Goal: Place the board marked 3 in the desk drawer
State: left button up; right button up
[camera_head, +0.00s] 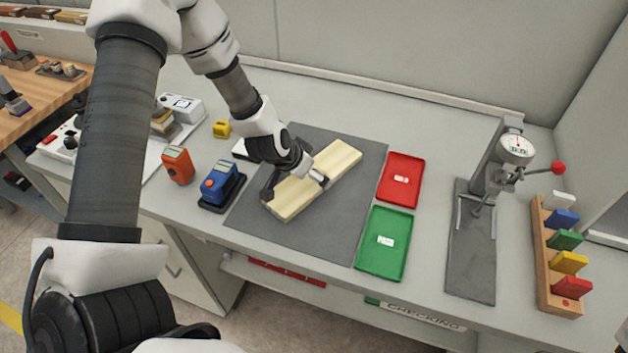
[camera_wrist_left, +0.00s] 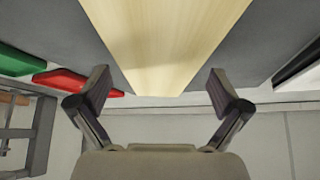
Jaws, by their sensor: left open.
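A pale wooden board (camera_head: 343,158) lies diagonally on the dark grey mat (camera_head: 343,222); no number is readable on it. My left gripper (camera_head: 294,187) is over the board, open, with a finger on either side of it. In the left wrist view the board (camera_wrist_left: 162,45) runs between the two spread fingers (camera_wrist_left: 160,88), with a gap at each side. Below the desk at left is a white cabinet front (camera_head: 182,268) with a handle; I cannot tell if this is the drawer, and it looks closed.
A red tray (camera_head: 401,180) and a green tray (camera_head: 384,243) lie right of the mat. A gauge stand (camera_head: 488,200) and a rack of coloured blocks (camera_head: 552,258) stand further right. Orange (camera_head: 178,165) and blue (camera_head: 220,182) devices sit at left.

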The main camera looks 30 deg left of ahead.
pick_arm(q)
jog(key=shift+w+f, duration=0.5)
jog(key=shift+f, duration=0.05)
jog(key=shift+s+r, duration=0.15)
jog(key=shift+r, duration=0.05)
jog(key=c, duration=1.2)
